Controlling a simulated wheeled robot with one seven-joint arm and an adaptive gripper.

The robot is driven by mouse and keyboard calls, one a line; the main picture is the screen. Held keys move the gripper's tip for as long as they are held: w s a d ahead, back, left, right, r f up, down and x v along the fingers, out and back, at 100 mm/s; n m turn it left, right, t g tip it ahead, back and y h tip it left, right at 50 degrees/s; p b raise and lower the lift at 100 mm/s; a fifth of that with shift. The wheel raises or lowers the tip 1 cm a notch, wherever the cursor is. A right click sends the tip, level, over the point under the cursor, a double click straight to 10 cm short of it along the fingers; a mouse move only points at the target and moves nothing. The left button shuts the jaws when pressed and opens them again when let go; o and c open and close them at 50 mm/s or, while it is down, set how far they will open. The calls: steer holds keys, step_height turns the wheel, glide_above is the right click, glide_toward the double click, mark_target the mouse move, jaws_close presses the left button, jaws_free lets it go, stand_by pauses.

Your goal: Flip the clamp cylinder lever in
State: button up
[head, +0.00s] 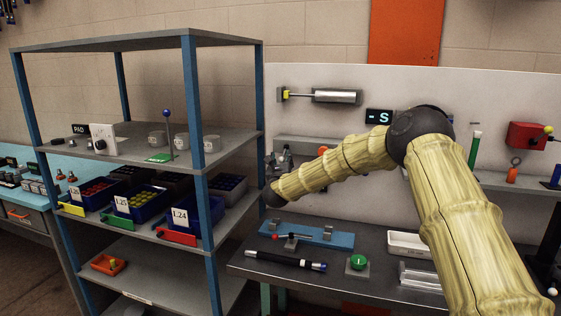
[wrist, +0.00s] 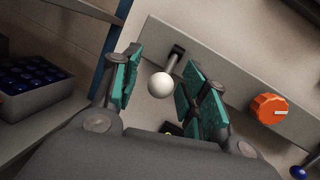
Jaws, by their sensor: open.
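A short dark lever with a white ball knob (wrist: 160,84) sticks out of a slot in a grey rail in the wrist view. I see no label tying it to the clamp cylinder. My gripper (wrist: 163,68) is open, with its green-padded fingers on either side of the knob; I cannot tell whether they touch it. In the head view my gripper (head: 281,160) is at the left part of the wall rail, small and partly hidden by the arm. A silver cylinder (head: 336,96) with a yellow end piece is mounted on the panel above.
An orange knob (wrist: 269,109) sits on the rail right of the lever. The shelf (head: 230,147) with blue bins stands close left of my gripper. Below, the bench (head: 330,285) holds a blue plate (head: 335,238), a black tube (head: 285,261) and a green button (head: 357,261).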

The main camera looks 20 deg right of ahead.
steer(key=shift+s, duration=0.15)
steer(key=v, duration=1.1)
steer(key=shift+s+a, duration=0.15)
steer(key=shift+s, duration=0.15)
steer(key=shift+f, duration=0.2)
